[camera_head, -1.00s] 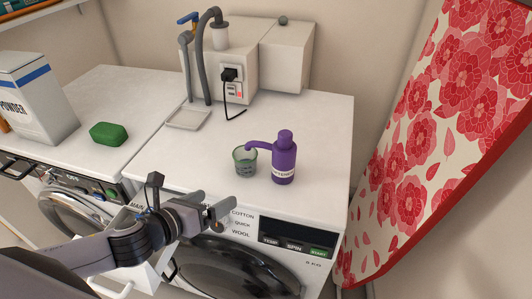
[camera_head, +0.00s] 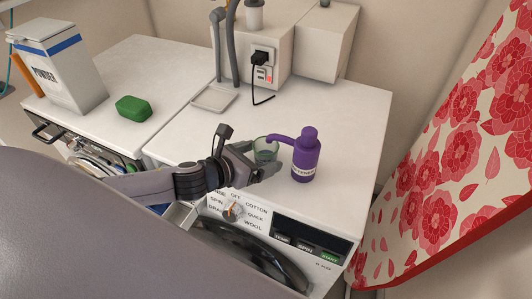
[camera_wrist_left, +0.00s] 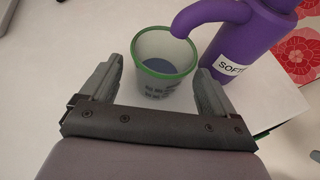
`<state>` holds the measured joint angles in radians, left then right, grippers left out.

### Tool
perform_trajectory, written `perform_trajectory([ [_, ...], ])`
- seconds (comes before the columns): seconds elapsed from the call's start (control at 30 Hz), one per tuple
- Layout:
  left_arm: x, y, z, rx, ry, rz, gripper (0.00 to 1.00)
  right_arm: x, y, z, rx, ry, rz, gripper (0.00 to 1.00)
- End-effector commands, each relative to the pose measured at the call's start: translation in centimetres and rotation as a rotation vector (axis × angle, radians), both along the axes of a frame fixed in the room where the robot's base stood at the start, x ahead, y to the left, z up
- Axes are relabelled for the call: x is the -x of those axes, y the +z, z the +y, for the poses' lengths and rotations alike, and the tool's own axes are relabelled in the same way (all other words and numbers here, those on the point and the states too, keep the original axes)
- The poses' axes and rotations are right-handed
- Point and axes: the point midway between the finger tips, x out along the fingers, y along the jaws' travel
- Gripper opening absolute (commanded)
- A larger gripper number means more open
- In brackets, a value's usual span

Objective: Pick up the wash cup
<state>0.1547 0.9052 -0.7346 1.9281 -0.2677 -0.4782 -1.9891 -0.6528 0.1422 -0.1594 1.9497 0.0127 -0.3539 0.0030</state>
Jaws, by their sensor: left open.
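The wash cup (camera_head: 265,149) is a small clear cup with a green rim. It stands upright on top of the right washing machine, under the spout of the purple softener bottle. In the left wrist view the cup (camera_wrist_left: 165,66) shows liquid inside and dark printing on its side. My left gripper (camera_head: 262,168) is open at the cup, and its front finger hides part of it in the head view. In the left wrist view the gripper (camera_wrist_left: 158,90) has one finger on each side of the cup, with a gap at the left. My right gripper is not in view.
The purple bottle (camera_head: 306,156) stands close beside the cup on the right; its spout reaches over the rim. A green soap block (camera_head: 133,108) and a powder box (camera_head: 62,70) are on the left machine. A shallow tray (camera_head: 214,98) lies behind. A flowered ironing board (camera_head: 470,150) leans at right.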

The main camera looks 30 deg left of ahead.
Motion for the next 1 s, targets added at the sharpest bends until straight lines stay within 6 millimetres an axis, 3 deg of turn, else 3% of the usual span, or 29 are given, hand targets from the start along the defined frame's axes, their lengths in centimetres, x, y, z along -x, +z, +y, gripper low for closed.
perform_trajectory([
  [0.2,-2.0,-0.8,-0.6,0.002,0.001,0.000,0.89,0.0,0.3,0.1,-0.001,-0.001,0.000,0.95],
  [0.53,-2.4,-1.1,-0.7,0.001,0.000,0.000,0.89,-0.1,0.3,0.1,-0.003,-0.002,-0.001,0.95],
  [0.57,-2.4,-1.1,-0.7,0.001,0.000,0.000,0.83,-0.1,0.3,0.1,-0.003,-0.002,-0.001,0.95],
  [0.7,-2.4,-1.1,-0.7,0.001,0.000,0.000,0.37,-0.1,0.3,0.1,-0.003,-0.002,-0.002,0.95],
  [0.73,-2.4,-1.1,-0.7,0.001,0.000,0.000,0.34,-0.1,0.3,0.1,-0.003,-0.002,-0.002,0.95],
  [1.0,-2.4,-1.0,-0.7,0.001,0.000,0.000,0.33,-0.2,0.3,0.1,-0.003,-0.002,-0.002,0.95],
])
